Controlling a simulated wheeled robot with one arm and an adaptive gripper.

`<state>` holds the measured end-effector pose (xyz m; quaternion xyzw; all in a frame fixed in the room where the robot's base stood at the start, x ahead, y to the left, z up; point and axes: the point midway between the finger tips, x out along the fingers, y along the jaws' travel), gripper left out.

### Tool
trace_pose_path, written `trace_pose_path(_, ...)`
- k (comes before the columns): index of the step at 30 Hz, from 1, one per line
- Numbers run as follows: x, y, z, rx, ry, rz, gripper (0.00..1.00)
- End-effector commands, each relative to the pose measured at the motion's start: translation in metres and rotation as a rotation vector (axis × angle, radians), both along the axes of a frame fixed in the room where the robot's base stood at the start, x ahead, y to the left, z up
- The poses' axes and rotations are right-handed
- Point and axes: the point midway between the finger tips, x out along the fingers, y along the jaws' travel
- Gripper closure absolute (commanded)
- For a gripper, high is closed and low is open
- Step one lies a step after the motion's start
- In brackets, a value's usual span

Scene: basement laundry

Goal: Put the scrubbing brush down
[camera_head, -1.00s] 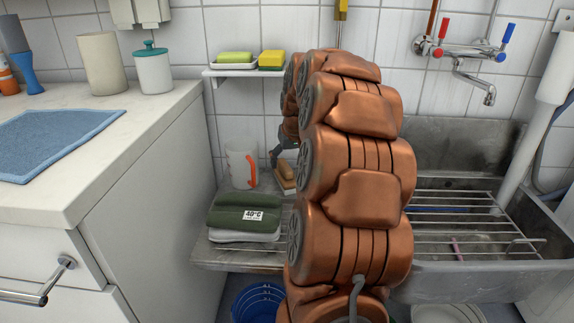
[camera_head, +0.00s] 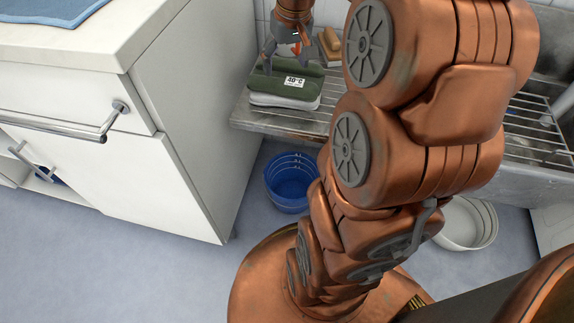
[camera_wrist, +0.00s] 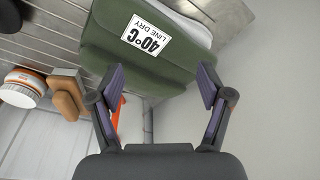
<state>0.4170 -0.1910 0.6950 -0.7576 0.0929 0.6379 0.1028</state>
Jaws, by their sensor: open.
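The scrubbing brush, a tan wooden block, lies (camera_head: 328,46) on the grey sink ledge at the back, right of my gripper. It also shows at the left of the wrist view (camera_wrist: 68,97), apart from my fingers. My gripper (camera_head: 287,52) is open and empty, above the folded green cloth (camera_head: 270,82). In the wrist view my two fingertips (camera_wrist: 162,78) stand wide apart, with the green cloth and its white "40°C LINE DRY" label beyond them. Nothing is between the fingers.
A white cabinet (camera_head: 170,130) stands left of the sink ledge (camera_head: 262,120). A blue bucket (camera_head: 290,183) and a pale basin (camera_head: 465,222) stand on the floor below. A wire rack (camera_head: 535,125) spans the sink at right. An orange-red strip (camera_wrist: 119,112) is partly hidden behind my left finger.

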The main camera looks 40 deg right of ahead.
Motion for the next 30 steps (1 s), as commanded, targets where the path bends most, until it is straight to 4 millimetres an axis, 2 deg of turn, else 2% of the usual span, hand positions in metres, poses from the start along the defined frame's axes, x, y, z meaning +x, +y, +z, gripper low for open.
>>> trace_pose_path(1, -0.012, 0.029, -0.007, 0.012, 0.037, 0.039, 0.21)
trace_pose_path(6, -0.065, 0.102, -0.03, 0.045, 0.165, 0.136, 0.21)
trace_pose_path(12, -0.145, 0.161, -0.055, 0.056, 0.318, 0.23, 0.21)
trace_pose_path(16, -0.193, 0.182, -0.068, 0.053, 0.407, 0.269, 0.21)
trace_pose_path(21, -0.233, 0.192, -0.077, 0.045, 0.48, 0.294, 0.21)
trace_pose_path(24, -0.242, 0.194, -0.079, 0.044, 0.496, 0.299, 0.21)
trace_pose_path(30, -0.243, 0.194, -0.079, 0.044, 0.498, 0.299, 0.21)
